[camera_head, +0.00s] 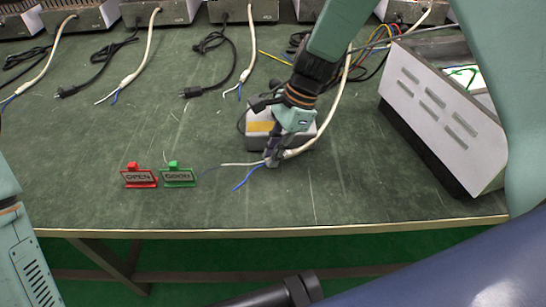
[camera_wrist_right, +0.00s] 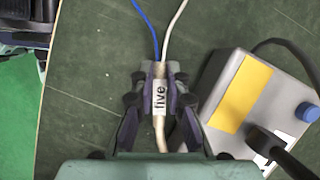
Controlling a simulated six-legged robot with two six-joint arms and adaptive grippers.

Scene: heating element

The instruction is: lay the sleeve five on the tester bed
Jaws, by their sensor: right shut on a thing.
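The sleeve marked "five" (camera_wrist_right: 160,97) is a white label on a cream cable, seen between the fingers in the right wrist view. My right gripper (camera_wrist_right: 160,80) is shut on it; in the head view this gripper (camera_head: 272,157) is low over the table's front part. A blue and a white bare lead run out beyond the fingers. A grey box with a yellow pad (camera_wrist_right: 242,92), apparently the tester, stands beside the gripper; it also shows partly behind the gripper in the head view (camera_head: 260,143). I cannot tell whether the cable touches it. My left gripper is out of view.
A large white vented case (camera_head: 435,110) stands at right. Several cables lie farther back. The table's front edge (camera_head: 250,231) is close; its front left is clear.

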